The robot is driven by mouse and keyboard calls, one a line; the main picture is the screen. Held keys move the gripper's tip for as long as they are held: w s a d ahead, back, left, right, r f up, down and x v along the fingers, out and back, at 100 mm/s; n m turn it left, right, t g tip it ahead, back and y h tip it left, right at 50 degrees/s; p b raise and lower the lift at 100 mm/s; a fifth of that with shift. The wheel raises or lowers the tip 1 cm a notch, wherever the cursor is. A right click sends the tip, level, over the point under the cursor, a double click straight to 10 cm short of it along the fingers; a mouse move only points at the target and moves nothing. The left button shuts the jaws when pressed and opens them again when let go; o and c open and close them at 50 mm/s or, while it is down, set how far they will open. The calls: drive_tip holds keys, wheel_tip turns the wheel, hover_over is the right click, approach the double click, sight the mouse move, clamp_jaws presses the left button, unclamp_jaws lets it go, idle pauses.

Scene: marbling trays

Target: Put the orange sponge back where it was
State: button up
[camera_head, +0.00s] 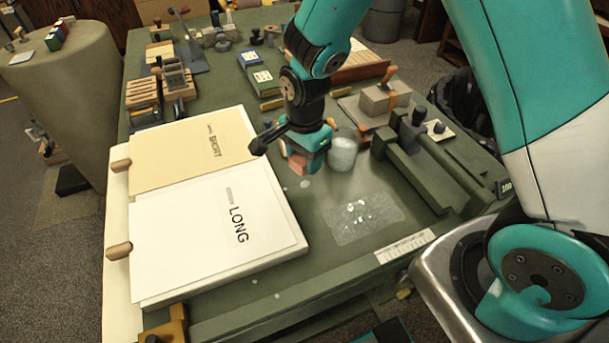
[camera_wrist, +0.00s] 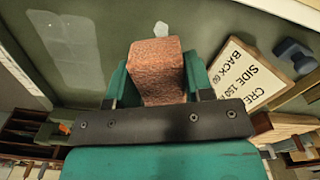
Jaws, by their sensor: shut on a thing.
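The orange sponge (camera_wrist: 155,70) is a rough orange-brown block between the two green fingers of my gripper (camera_wrist: 153,85) in the wrist view. In the head view, my gripper (camera_head: 305,158) is over the green table and the sponge (camera_head: 297,164) shows as a small reddish block at its lower left. My gripper is shut on the sponge. The sponge is near a whitish, frosted round tub (camera_head: 343,151) on its right. I cannot tell whether the sponge touches the table.
A wet, clear patch (camera_head: 362,218) lies on the green table (camera_head: 318,260) in front. White LONG (camera_head: 205,245) and tan SHORT sheets (camera_head: 175,160) lie on a board at left. A strapped block (camera_head: 378,101) and green rails (camera_head: 405,175) stand at right. A lettered sign (camera_wrist: 240,85) shows beside my gripper.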

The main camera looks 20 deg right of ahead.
sight(304, 185)
drive_tip(key=shift+f, duration=3)
drive_tip(key=shift+f, duration=0.15)
drive_tip(key=o, duration=0.7)
